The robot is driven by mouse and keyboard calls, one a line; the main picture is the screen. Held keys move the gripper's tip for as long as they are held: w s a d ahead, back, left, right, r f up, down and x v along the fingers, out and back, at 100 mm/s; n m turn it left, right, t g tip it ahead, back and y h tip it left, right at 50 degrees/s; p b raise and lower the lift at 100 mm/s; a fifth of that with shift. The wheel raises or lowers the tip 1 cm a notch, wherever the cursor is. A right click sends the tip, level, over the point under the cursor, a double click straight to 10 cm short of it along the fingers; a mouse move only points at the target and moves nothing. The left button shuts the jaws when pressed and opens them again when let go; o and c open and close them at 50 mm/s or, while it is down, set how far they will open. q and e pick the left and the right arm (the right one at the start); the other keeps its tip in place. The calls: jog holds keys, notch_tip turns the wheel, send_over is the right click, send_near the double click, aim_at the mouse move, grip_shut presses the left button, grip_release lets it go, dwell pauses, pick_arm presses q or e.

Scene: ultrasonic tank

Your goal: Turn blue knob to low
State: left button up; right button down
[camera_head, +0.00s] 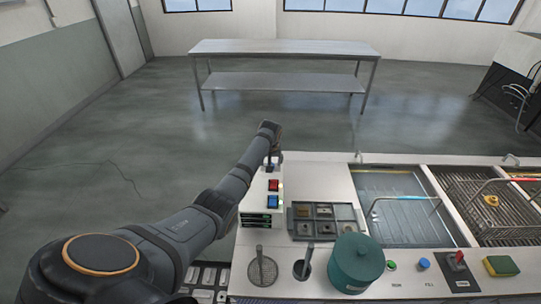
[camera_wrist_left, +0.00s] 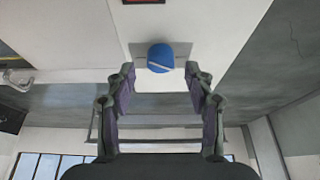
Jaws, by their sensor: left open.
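The blue knob (camera_wrist_left: 160,58) shows in the left wrist view as a round cap with a pale line across it, on a grey plate on a white panel. My left gripper (camera_wrist_left: 160,80) is open, with one fingertip on either side just below the knob in that view. The knob lies in line with the gap; I cannot tell whether the fingers touch it. In the head view my left arm reaches from the left to the white control box (camera_head: 256,205), where its end hides most of the knob area. My right gripper is not in view.
A parts tray (camera_head: 325,237), a green canister (camera_head: 355,262) and water tanks (camera_head: 400,185) stand to the right. A metal table (camera_head: 285,47) stands behind. Floor left of the box is clear.

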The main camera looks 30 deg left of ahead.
pick_arm(q)
jog(key=v, duration=0.9)
jog(key=shift+s+r, duration=0.2)
jog(key=shift+r, duration=0.15)
jog(key=shift+d, duration=0.1)
